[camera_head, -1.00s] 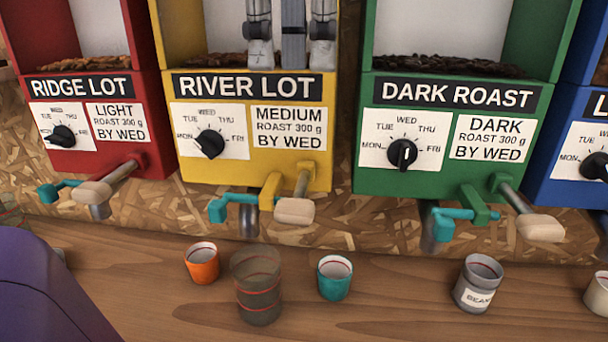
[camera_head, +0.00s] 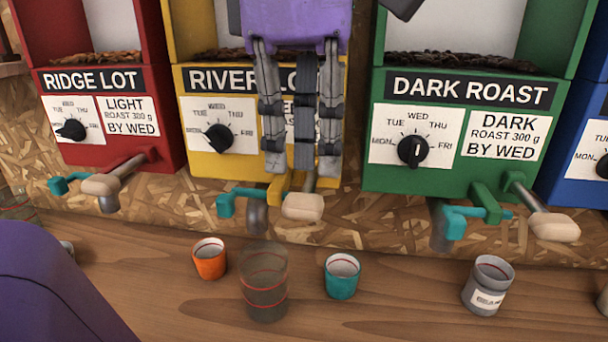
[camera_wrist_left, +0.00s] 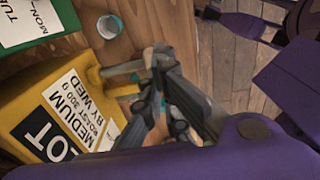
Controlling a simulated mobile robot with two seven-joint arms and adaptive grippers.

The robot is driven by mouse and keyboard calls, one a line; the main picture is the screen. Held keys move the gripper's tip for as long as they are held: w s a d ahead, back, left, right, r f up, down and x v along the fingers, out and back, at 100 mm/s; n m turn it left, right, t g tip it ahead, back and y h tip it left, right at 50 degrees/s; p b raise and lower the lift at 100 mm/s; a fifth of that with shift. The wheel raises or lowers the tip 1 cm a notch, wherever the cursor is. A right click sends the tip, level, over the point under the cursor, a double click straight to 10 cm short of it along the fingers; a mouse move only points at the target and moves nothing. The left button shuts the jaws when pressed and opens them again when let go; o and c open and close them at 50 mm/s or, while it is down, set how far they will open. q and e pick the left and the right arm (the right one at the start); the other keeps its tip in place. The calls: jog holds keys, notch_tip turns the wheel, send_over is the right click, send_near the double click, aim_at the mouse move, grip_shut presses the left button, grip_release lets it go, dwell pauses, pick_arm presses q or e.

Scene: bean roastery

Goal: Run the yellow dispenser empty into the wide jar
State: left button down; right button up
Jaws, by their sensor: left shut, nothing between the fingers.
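The yellow dispenser (camera_head: 258,167), labelled River Lot, holds brown beans (camera_head: 218,56) low in its window. Below it are a grey spout (camera_head: 257,215), a teal lever (camera_head: 236,203) and a beige-handled lever (camera_head: 302,207). A clear, wide jar with red rings (camera_head: 264,288) stands on the counter in front of the spout; it looks empty. My left gripper (camera_head: 302,167) points down in front of the dispenser's face, shut and empty, fingertips just above the beige handle. It covers part of the labels. The wrist view shows the gripper's fingers beside the yellow dispenser (camera_wrist_left: 40,105). My right gripper is not seen.
An orange cup (camera_head: 209,260) and a teal cup (camera_head: 342,277) flank the jar closely. A grey labelled canister (camera_head: 487,287) stands to the right. Red (camera_head: 112,125) and green (camera_head: 455,140) dispensers with similar levers stand either side. The wooden counter (camera_head: 400,310) has free room between teal cup and canister.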

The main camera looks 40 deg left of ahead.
aim_at(304, 201)
pick_arm(q)
notch_tip(304, 201, down, 2)
jog(key=shift+f, duration=0.55)
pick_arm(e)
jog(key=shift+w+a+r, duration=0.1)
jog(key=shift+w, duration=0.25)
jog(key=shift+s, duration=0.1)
